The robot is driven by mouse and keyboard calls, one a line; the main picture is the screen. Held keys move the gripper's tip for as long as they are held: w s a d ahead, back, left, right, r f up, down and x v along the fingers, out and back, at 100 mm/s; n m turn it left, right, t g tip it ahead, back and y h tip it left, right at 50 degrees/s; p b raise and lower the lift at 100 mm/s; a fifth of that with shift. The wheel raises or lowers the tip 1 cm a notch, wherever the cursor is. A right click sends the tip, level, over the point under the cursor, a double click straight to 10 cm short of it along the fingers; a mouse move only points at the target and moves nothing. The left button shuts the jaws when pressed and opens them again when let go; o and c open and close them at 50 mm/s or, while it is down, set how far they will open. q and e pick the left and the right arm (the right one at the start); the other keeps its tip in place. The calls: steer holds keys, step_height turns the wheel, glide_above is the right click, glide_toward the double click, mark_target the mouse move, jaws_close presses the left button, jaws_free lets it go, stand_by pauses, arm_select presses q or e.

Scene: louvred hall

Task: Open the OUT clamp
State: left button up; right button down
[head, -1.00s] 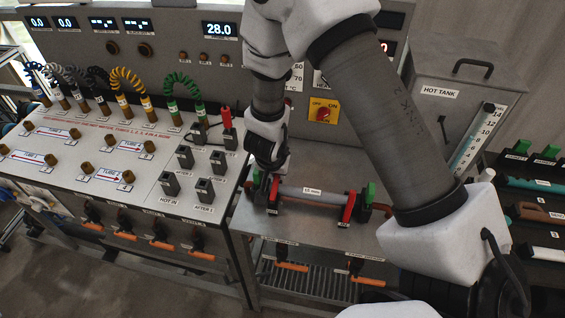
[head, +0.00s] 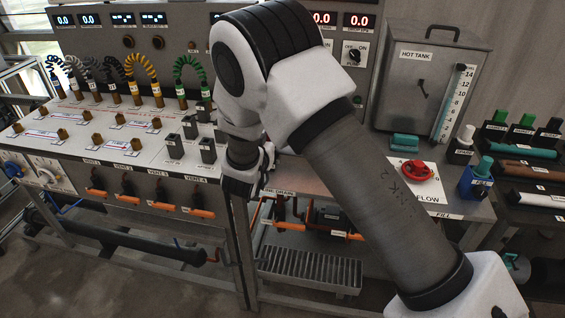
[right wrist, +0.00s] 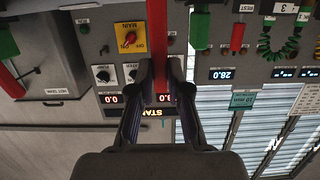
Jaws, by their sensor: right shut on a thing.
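In the right wrist view my right gripper (right wrist: 160,75) is shut on a red lever (right wrist: 158,30), which runs up between its fingers to the top edge. A green block (right wrist: 199,28) stands to the right of this lever. Another green block (right wrist: 6,38) and red lever (right wrist: 12,85) are at the left edge. No OUT label can be read, so the frames do not show which clamp is held. In the head view my right arm hides the clamps and the held lever. My left gripper is not in view.
A panel with displays (head: 140,18) backs the bench. Black sockets (head: 208,150) stand left of my arm. A red knob (head: 416,170), blue container (head: 476,182) and hot tank (head: 420,85) are to the right. Orange-handled valves (head: 160,207) line the front below.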

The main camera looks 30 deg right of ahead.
steer(key=c, duration=1.3)
jaws_free()
steer(key=shift+s+a+r, duration=0.1)
steer(key=shift+s+a, duration=0.05)
steer(key=shift+s, duration=0.05)
steer(key=shift+o, duration=1.3)
steer(key=shift+w, duration=0.2)
steer(key=shift+w+d+f, duration=0.25)
steer(key=shift+d+f, duration=0.15)
steer(key=shift+s+a+r, duration=0.1)
steer(key=shift+r, duration=0.1)
arm_select(q)
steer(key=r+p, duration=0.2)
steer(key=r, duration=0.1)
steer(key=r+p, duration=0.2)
steer(key=p, duration=0.1)
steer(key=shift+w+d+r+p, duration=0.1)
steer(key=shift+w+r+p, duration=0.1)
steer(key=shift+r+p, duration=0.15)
arm_select(e)
steer(key=s+a+r, duration=0.3)
steer(key=r, duration=0.2)
steer(key=shift+s+r, duration=0.15)
steer(key=shift+r, duration=0.1)
